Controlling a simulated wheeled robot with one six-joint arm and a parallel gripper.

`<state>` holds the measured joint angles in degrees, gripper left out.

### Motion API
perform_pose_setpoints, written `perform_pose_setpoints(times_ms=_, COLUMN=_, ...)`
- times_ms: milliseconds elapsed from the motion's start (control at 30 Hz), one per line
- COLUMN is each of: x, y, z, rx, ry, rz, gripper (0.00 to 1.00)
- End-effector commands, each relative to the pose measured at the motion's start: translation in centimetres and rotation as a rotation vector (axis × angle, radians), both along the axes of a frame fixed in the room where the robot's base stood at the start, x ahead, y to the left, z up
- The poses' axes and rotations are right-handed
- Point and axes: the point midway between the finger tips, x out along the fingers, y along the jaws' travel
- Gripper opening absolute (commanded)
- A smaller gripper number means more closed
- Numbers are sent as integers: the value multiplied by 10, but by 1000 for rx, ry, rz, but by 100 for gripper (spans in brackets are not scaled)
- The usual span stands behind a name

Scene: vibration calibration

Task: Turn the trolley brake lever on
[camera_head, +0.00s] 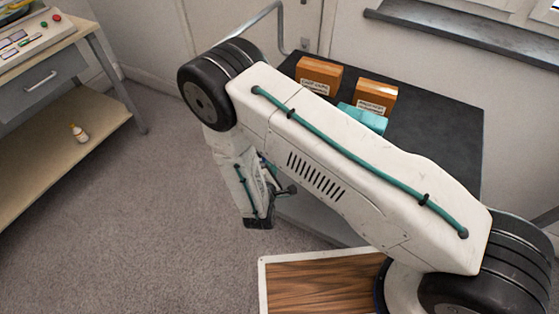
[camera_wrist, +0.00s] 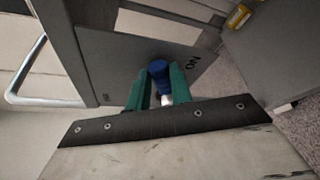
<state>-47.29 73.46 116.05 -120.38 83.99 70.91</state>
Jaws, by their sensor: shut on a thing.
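The brake lever (camera_wrist: 158,68) shows a blue end in the wrist view, in front of a grey plate (camera_wrist: 120,50). The plate carries the label "ON" (camera_wrist: 193,62) to the right of the lever. My gripper (camera_wrist: 159,82) is shut on the lever, with one green finger on each side of it. A small white part shows between the fingers. In the head view my gripper (camera_head: 272,190) hangs low beside the dark-topped trolley (camera_head: 435,125), and my arm hides much of the trolley's near side. The lever cannot be made out there.
Two orange-brown boxes (camera_head: 318,75) (camera_head: 375,96) and a teal item (camera_head: 362,119) sit on the trolley top. A bench (camera_head: 60,160) with a small bottle (camera_head: 78,132) on its lower shelf stands at left. Carpet (camera_head: 170,220) lies open between. A wood-topped surface (camera_head: 320,285) is in front.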

Motion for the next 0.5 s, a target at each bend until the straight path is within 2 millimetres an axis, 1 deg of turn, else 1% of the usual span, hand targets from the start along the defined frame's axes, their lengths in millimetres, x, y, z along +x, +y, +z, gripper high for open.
perform_pose_setpoints(times_ms=33, x=0, y=3, z=0, rx=5, ry=-2, rz=4, gripper=0)
perform_pose_setpoints(times_ms=333, x=0, y=3, z=0, rx=7, ry=-2, rz=5, gripper=0)
perform_pose_setpoints(times_ms=367, x=0, y=3, z=-1, rx=6, ry=-2, rz=5, gripper=24)
perform_pose_setpoints(times_ms=400, x=0, y=3, z=-1, rx=6, ry=-2, rz=5, gripper=36)
perform_pose_setpoints(times_ms=433, x=0, y=2, z=-1, rx=6, ry=-1, rz=4, gripper=44)
perform_pose_setpoints(times_ms=500, x=0, y=2, z=-1, rx=6, ry=-1, rz=3, gripper=44)
